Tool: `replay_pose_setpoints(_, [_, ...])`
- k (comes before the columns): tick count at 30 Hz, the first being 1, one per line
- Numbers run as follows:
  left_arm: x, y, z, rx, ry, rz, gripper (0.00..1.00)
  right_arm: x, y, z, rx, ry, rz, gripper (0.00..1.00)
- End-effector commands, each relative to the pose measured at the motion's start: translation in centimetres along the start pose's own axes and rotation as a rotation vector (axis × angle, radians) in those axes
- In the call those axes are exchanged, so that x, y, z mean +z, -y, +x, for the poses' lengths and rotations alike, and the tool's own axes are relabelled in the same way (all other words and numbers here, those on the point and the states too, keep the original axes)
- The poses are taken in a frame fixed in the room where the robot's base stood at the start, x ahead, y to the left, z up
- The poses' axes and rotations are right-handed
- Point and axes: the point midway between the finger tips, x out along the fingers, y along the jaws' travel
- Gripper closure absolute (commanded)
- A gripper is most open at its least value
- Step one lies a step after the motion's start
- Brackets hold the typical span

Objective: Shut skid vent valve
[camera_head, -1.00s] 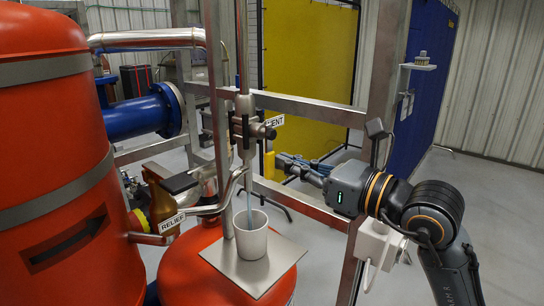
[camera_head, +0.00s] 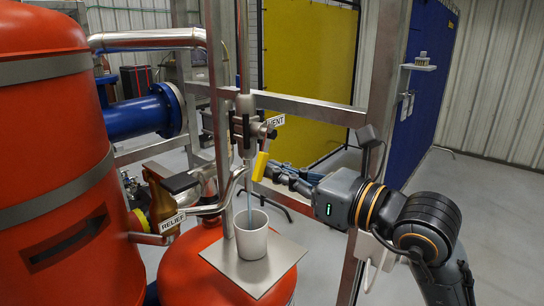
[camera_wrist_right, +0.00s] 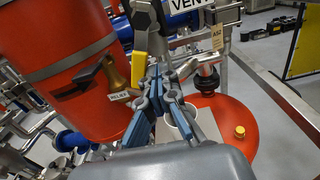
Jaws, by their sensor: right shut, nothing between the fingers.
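The vent valve's yellow handle (camera_head: 261,165) hangs below the VENT label (camera_head: 274,121) on the vertical pipe, with its lower end tilted left. My right gripper (camera_head: 271,172) comes in from the right with its fingertips beside the handle. In the right wrist view, the yellow handle (camera_wrist_right: 139,66) lies just left of the shut blue-grey fingers (camera_wrist_right: 158,74), outside them. I cannot tell for sure whether they touch it. The VENT label (camera_wrist_right: 191,22) is above. My left gripper is not in view.
A white cup (camera_head: 251,238) stands on a metal plate (camera_head: 279,262) below the pipe, on an orange vessel (camera_head: 207,257). A RELIEF label (camera_head: 171,222) and pipework are to the left. A metal frame post (camera_head: 384,95) stands close to my right arm.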

Motion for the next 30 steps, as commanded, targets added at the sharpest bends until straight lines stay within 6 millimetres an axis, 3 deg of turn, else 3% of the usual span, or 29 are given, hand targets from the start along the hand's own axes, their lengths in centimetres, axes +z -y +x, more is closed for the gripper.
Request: replay_pose_setpoints(30, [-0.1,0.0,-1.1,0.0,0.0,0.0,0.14,1.2,-3.1,0.0,0.002,0.001,-0.001,1.0])
